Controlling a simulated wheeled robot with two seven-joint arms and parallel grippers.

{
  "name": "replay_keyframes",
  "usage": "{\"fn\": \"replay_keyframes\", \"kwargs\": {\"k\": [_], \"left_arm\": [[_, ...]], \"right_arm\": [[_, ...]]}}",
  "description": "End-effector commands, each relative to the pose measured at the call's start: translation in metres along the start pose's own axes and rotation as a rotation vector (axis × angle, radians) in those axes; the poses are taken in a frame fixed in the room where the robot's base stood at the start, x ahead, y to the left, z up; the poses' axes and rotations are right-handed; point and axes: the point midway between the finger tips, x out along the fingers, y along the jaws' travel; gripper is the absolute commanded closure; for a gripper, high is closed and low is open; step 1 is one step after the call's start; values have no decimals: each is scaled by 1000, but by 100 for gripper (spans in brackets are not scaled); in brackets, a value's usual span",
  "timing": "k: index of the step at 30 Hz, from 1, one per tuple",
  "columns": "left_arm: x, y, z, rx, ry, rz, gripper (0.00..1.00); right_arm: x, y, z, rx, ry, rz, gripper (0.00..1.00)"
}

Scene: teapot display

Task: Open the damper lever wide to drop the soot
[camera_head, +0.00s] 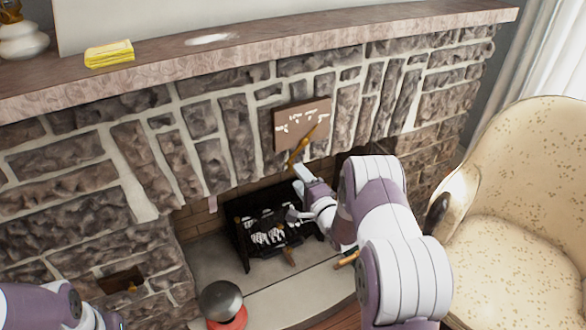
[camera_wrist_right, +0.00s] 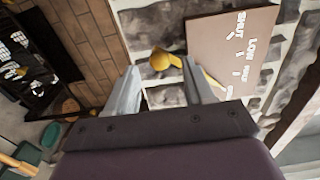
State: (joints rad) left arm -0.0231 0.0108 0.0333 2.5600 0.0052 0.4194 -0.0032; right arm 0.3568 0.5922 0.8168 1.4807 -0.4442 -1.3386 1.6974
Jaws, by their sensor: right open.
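The damper lever (camera_head: 298,152) is a golden bar with a rounded knob. It slants across the lower part of a brown plate (camera_head: 289,119) with white markings on the stone fireplace front. In the right wrist view the lever (camera_wrist_right: 165,60) shows its knob between the fingertips as seen from the camera; the plate (camera_wrist_right: 212,40) reads SHUT and LOW, with other words partly hidden. My right gripper (camera_head: 295,190) is open, just below the knob. I cannot tell whether a finger touches it. My left arm is at the bottom left, its gripper (camera_head: 110,320) mostly cut off. No soot is distinguishable.
A black grate (camera_head: 240,250) with black-and-white logs stands in the firebox. A grey dome on a red base (camera_head: 222,300) sits on the hearth. A cream armchair (camera_head: 510,240) is at the right. The mantel (camera_head: 270,50) overhangs above, with a yellow stack (camera_head: 109,54).

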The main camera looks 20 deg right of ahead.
Motion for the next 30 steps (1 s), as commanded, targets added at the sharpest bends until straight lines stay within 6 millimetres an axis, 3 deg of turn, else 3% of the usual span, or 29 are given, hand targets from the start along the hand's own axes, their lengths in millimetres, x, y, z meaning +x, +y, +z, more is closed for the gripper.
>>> {"fn": "replay_keyframes", "kwargs": {"k": [3,9,27,29,30], "left_arm": [[-4,0,0,0,0,0,57],[-6,0,-1,0,0,0,57],[-5,0,-1,0,0,0,57],[-5,0,-1,0,0,0,57],[-5,0,-1,0,0,0,57]], "right_arm": [[-32,-1,-2,2,4,3,47],[-65,0,-2,2,4,1,47],[-70,2,-1,-39,2,9,47],[-71,19,-4,-149,8,92,47],[-78,44,-6,-246,13,210,47]]}}
